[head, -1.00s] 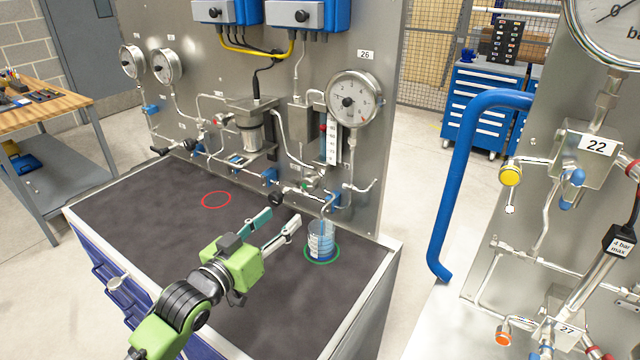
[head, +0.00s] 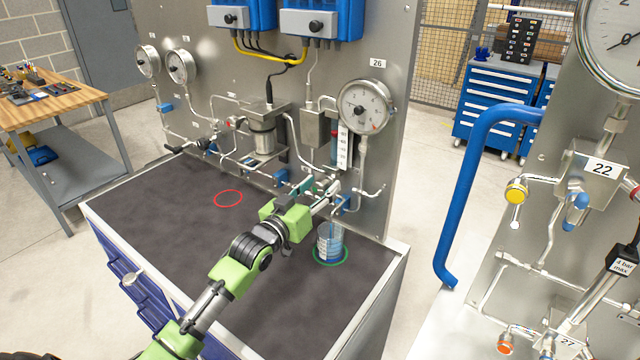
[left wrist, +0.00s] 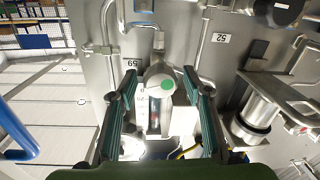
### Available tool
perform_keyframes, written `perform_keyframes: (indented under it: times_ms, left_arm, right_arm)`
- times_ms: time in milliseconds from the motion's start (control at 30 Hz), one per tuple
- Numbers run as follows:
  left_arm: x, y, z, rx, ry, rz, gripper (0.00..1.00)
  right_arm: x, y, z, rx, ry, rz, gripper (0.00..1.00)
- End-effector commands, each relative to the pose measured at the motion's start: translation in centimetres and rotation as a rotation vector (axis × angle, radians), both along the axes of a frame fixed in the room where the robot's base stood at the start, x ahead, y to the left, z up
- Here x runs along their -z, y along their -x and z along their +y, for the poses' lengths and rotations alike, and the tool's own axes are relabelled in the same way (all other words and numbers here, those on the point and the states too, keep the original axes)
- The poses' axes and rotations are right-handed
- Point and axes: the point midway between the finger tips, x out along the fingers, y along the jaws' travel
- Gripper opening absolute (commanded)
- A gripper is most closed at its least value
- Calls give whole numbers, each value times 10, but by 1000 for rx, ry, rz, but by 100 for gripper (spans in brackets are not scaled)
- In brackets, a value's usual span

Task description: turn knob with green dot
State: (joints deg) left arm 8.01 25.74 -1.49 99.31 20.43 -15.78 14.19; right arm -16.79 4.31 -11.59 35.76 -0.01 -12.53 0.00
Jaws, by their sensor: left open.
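The knob with the green dot (left wrist: 167,84) sits on a metal fitting of the panel and shows between my left fingers in the left wrist view. In the head view my left gripper (head: 318,192) is at the panel's lower pipework, just above the beaker, and largely hides the knob. In the left wrist view my left gripper (left wrist: 160,88) is open, with one finger on each side of the knob. I cannot tell whether either finger touches it. My right gripper is not in view.
A beaker with blue content (head: 330,243) stands in a green ring on the dark bench top (head: 180,230), below the gripper. A red ring (head: 228,198) lies left of it. The gauge (head: 365,106) and thin pipes are close by. A blue rail (head: 462,180) stands right.

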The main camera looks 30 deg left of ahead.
Motion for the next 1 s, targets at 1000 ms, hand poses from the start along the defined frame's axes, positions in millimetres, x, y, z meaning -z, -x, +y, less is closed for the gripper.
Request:
perform_keyframes:
  times_ms: [1000]
  left_arm:
    - [1,-4,-1,0,-313,-42,6]
  right_arm:
    - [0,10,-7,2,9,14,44]
